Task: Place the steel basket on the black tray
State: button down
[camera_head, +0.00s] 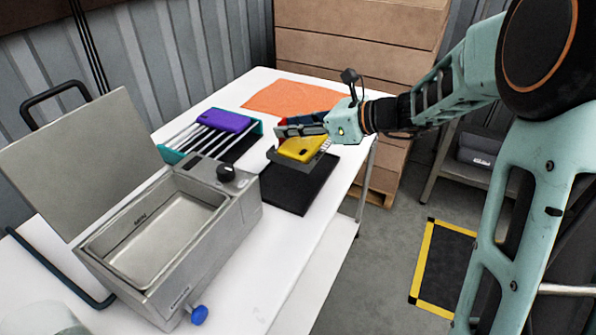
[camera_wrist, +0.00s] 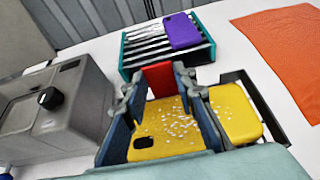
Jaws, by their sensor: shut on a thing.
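The black tray (camera_head: 288,192) lies flat on the white table, its near part bare. A dark grey metal holder, apparently the steel basket (camera_head: 307,160), is at the tray's far end, with a yellow phone-like block (camera_head: 303,149) in it. Whether it rests on the tray or hangs just above is unclear. My gripper (camera_head: 290,129) reaches in from the right, its fingers at the basket. In the wrist view my gripper (camera_wrist: 165,95) is shut on it; a white-speckled yellow surface shows between the fingers, and the yellow block (camera_wrist: 237,112) to their right. The exact grip is hidden.
A teal rack (camera_head: 172,157) with a purple phone-like block (camera_head: 226,120) stands left of the tray. A steel fryer-like appliance (camera_head: 218,190) with raised lid is at near left. An orange cloth (camera_head: 293,98) lies behind.

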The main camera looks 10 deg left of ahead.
jog(key=shift+s+a+r, duration=0.1)
jog(key=shift+a+r, duration=0.2)
jog(key=shift+a, duration=0.85)
jog(key=b, duration=0.2)
send_over(282, 175)
notch_tip(282, 175, down, 10)
jog(key=shift+s+r, duration=0.1)
jog(key=shift+r, duration=0.1)
jog(key=shift+f+b, duration=0.2)
jog(key=shift+b, duration=0.1)
jog(key=c, duration=1.6)
grip_release()
jog(key=shift+r, duration=0.15)
